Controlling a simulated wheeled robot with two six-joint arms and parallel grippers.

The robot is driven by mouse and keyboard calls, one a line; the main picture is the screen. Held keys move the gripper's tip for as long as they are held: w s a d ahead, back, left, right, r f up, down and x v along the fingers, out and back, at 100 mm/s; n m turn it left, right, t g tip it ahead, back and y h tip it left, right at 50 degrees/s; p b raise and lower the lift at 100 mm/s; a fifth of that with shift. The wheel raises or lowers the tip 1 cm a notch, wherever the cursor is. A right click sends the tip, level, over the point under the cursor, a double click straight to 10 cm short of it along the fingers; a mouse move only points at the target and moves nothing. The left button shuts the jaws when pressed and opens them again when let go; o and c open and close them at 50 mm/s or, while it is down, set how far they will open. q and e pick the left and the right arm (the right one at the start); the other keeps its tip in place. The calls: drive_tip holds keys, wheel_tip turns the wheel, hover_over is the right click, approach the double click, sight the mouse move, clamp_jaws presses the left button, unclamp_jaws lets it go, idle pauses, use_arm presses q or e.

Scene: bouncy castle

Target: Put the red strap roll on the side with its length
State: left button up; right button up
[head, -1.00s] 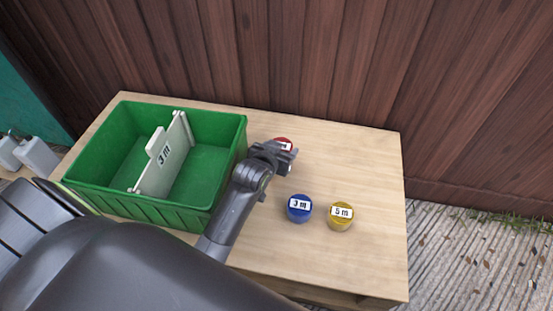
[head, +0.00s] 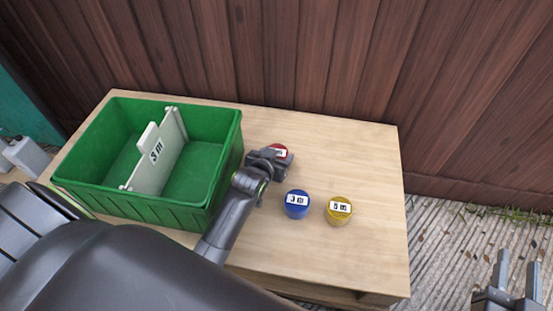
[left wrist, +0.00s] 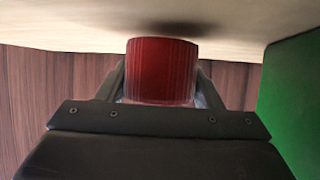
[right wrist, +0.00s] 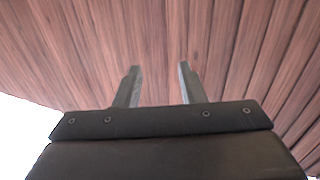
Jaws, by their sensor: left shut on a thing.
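The red strap roll (head: 279,149) stands on the table right of the green crate, mostly hidden behind my left gripper (head: 279,160); its label is partly covered. In the left wrist view the red roll (left wrist: 162,70) sits between the two fingers, and the left gripper (left wrist: 162,90) is shut on it. The green crate (head: 130,203) has a white divider (head: 160,160) marked "3 m" that splits it into a left and a right side. My right gripper (head: 515,282) is open and empty at the lower right, off the table; it also shows in the right wrist view (right wrist: 159,85).
A blue roll (head: 297,205) marked "3 m" and a yellow roll (head: 339,211) marked "5 m" stand in front of the red one, to its right. The table's (head: 365,165) right part is clear. A wooden fence (head: 330,60) rises behind the table.

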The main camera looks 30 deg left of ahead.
use_arm(q)
drive_tip(key=shift+f, duration=0.6)
use_arm(e)
drive_tip(key=shift+a+r+t, duration=0.1)
drive_tip(key=shift+r+t, duration=1.1)
drive_tip(key=shift+r, duration=0.7)
use_arm(q)
drive_tip(key=shift+f, duration=0.1)
drive_tip(key=o, duration=1.1)
use_arm(e)
drive_tip(key=shift+r, duration=0.1)
